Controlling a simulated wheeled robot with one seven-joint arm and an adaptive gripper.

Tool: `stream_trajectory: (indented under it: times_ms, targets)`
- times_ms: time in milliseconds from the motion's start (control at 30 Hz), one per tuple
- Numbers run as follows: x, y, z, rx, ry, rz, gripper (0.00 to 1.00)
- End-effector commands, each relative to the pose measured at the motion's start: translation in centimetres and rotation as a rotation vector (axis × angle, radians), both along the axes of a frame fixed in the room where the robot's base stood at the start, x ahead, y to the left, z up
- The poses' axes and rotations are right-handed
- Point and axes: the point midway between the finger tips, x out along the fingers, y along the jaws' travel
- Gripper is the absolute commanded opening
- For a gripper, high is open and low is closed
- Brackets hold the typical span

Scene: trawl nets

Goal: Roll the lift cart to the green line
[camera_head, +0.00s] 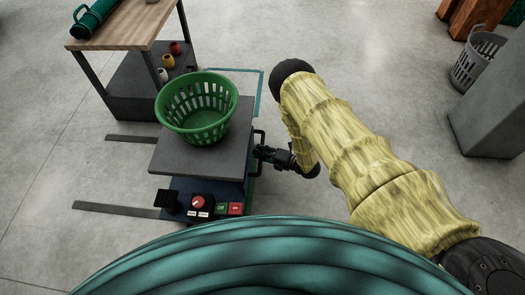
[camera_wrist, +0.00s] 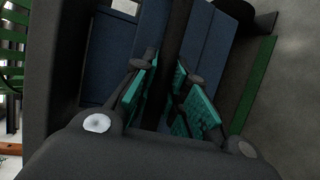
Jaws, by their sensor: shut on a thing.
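The lift cart (camera_head: 174,153) has a grey platform over a blue base and a control panel with a red knob and buttons. A green slatted basket (camera_head: 203,112) sits on the platform. My gripper (camera_head: 264,153) is at the cart's right side, shut on its black handle (camera_head: 262,134). In the wrist view, the teal finger pads of my gripper (camera_wrist: 170,85) close around the dark handle bar (camera_wrist: 174,35). A green line (camera_head: 251,188) lies on the floor close along the cart's right side, partly hidden by it; it also shows in the wrist view (camera_wrist: 252,88).
A wooden-topped table (camera_head: 125,25) with cups on its lower shelf stands behind the cart. Two dark floor strips (camera_head: 118,212) lie left of the cart. A teal floor outline (camera_head: 261,90) is behind it. A grey basket (camera_head: 474,65) and block are far right.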

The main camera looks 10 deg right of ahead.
Motion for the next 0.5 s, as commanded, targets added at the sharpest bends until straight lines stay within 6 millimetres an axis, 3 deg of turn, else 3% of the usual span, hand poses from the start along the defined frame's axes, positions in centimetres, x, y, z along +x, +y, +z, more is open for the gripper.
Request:
stream_trajectory:
  times_ms: [400, 433, 500]
  targets:
    - [-0.35, -0.40, -0.22, -0.003, 0.005, 0.001, 0.00]
    - [-0.36, -0.43, -0.22, -0.003, 0.006, 0.001, 0.18]
    - [-0.34, -0.42, -0.22, -0.003, 0.005, 0.000, 0.31]
